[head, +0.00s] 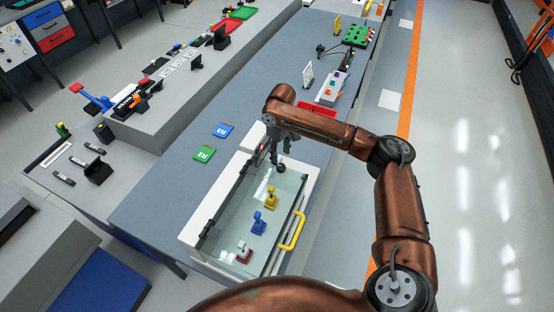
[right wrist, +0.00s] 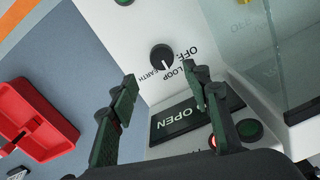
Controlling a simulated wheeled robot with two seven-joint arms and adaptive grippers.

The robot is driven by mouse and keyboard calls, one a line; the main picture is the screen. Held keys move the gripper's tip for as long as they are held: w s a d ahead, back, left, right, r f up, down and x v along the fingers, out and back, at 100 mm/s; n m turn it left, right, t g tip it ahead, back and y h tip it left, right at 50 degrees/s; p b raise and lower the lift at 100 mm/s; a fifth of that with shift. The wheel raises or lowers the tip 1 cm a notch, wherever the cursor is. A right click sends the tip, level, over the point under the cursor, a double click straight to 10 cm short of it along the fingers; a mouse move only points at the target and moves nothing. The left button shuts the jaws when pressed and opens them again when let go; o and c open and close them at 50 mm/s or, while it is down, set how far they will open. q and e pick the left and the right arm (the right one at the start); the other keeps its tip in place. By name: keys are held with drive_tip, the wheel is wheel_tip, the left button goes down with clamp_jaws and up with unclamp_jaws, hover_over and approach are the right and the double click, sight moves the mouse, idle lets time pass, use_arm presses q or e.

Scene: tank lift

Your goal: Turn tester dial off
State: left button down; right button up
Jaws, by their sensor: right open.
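The tester dial (right wrist: 162,57) is a round black knob with a white pointer line on a white panel in the right wrist view. Labels OFF, LOOP and EARTH sit around it. The pointer faces down in the picture, near EARTH and LOOP, away from OFF; I cannot tell its exact setting. Below is a dark screen (right wrist: 180,121) reading OPEN. My right gripper (right wrist: 162,82) is open, with its green-padded fingertips apart and the dial showing beyond the gap; it does not appear to touch it. In the head view the right gripper (head: 280,165) is over the tank's far end. My left gripper is not in view.
A glass-sided tank with a yellow handle (head: 292,231) holds yellow (head: 271,197), blue (head: 258,223) and red (head: 244,252) pieces. A red tray (right wrist: 35,122) lies beside the tester. A green card (head: 204,153) and a blue card (head: 222,130) lie on the bench left of the tank.

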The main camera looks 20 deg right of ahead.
sight(282, 164)
drive_tip(key=s+f, duration=0.2)
drive_tip(key=f, duration=0.1)
drive_tip(key=shift+s, duration=0.15)
drive_tip(key=shift+w+f, duration=0.8)
drive_tip(key=shift+f, duration=0.35)
drive_tip(key=shift+s+r, duration=0.1)
drive_tip(key=shift+s, duration=0.2)
drive_tip(key=shift+c, duration=0.3)
drive_tip(key=shift+w+f, duration=0.2)
drive_tip(key=shift+w, duration=0.05)
drive_tip(key=c, duration=0.3)
drive_tip(key=shift+s+r, duration=0.1)
drive_tip(key=shift+s, duration=0.05)
drive_tip(key=c, duration=0.8)
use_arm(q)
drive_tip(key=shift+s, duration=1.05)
